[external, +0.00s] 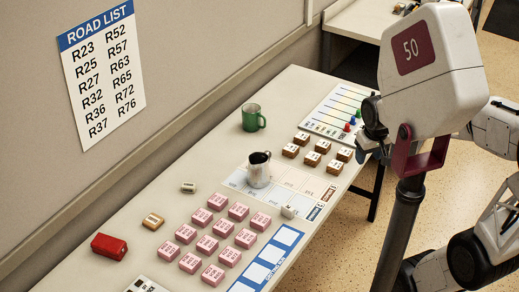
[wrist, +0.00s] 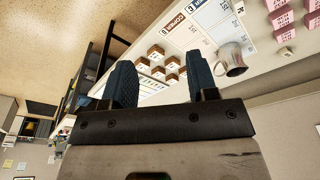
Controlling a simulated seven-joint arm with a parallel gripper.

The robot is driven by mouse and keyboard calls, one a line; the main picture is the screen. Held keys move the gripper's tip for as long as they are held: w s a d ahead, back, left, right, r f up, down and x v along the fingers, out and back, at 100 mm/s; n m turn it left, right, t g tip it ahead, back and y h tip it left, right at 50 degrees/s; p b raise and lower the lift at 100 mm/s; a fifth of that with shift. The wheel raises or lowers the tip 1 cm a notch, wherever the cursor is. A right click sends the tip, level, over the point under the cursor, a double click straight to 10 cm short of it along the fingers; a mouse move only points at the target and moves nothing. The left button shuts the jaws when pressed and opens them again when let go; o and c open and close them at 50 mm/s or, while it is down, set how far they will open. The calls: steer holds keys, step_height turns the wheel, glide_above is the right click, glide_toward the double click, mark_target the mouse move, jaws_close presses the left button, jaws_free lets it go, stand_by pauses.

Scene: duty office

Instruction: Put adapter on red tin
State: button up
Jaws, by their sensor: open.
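The red tin (external: 109,247) lies on the near left part of the table in the external view. I cannot tell for sure which thing is the adapter. A small off-white piece with dark marks (external: 188,187) lies near the wall side, and a small white block (external: 289,211) lies at the edge of the printed sheet. My gripper (external: 372,132) is high at the table's far right side, away from these and from the tin. In the wrist view its two fingers (wrist: 160,82) are apart with nothing between them. The tin is not visible in the wrist view.
Several pink blocks (external: 208,243) stand in rows mid-table, with a tan block (external: 153,221) beside them. A metal-looking jug (external: 258,171), a green mug (external: 253,118) and several brown blocks (external: 312,158) stand farther back. The wall (external: 200,60) borders the left side.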

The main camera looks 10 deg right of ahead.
steer(key=w+a+f+n+g, duration=0.1)
steer(key=w+a+f+n, duration=0.2)
steer(key=w+a+f, duration=0.6)
steer(key=n+g, duration=0.1)
steer(key=n, duration=0.1)
glide_above(288, 207)
step_height(288, 207, down, 10)
steer(key=shift+w, duration=0.15)
steer(key=shift+d, duration=0.1)
steer(key=shift+f, duration=0.1)
steer(key=shift+f, duration=1.2)
steer(key=shift+f, duration=0.1)
steer(key=shift+f, duration=2.5)
